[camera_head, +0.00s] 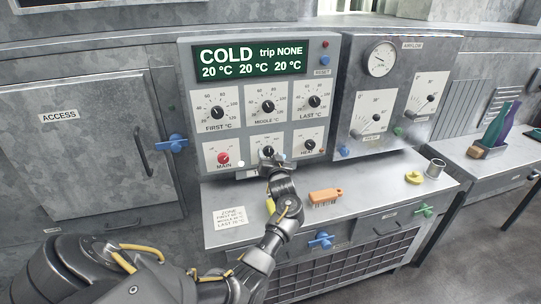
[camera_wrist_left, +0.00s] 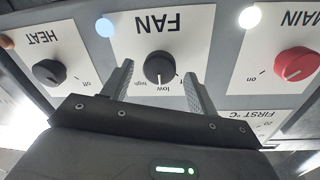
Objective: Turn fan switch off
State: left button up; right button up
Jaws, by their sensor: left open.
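The fan switch is a black knob on a white plate marked FAN. In the left wrist view the knob (camera_wrist_left: 159,67) shows upside down, with a pale mark at its lower edge toward the word "low". The word "high" is beside it; an "off" label is not clearly readable. My left gripper (camera_wrist_left: 157,75) is open, with one finger on each side of the knob; I cannot tell whether they touch it. In the head view my left gripper (camera_head: 270,161) reaches the panel and partly hides the fan plate (camera_head: 262,141). My right gripper is not in view.
The red MAIN knob (camera_head: 223,158) and the black HEAT knob (camera_head: 308,145) flank the fan switch. Temperature dials sit above, under a green display (camera_head: 250,61) reading COLD. An orange brush (camera_head: 326,196) and a yellow object (camera_head: 414,177) lie on the ledge below.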

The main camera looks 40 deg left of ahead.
pick_arm(q)
jog(key=shift+w+a, duration=0.15)
jog(key=shift+a, duration=0.05)
jog(key=c, duration=0.9)
jog(key=shift+d+f, duration=0.1)
jog(key=shift+d, duration=0.05)
jog(key=shift+c, duration=0.5)
jog(key=n+b, duration=0.4)
jog(key=n, duration=0.1)
jog(key=shift+f+n, duration=0.15)
jog(key=shift+n, duration=0.25)
jog(key=shift+n+y+b, duration=0.3)
jog(key=shift+n+b, duration=0.85)
jog(key=shift+n, duration=0.55)
jog(key=shift+r, duration=0.2)
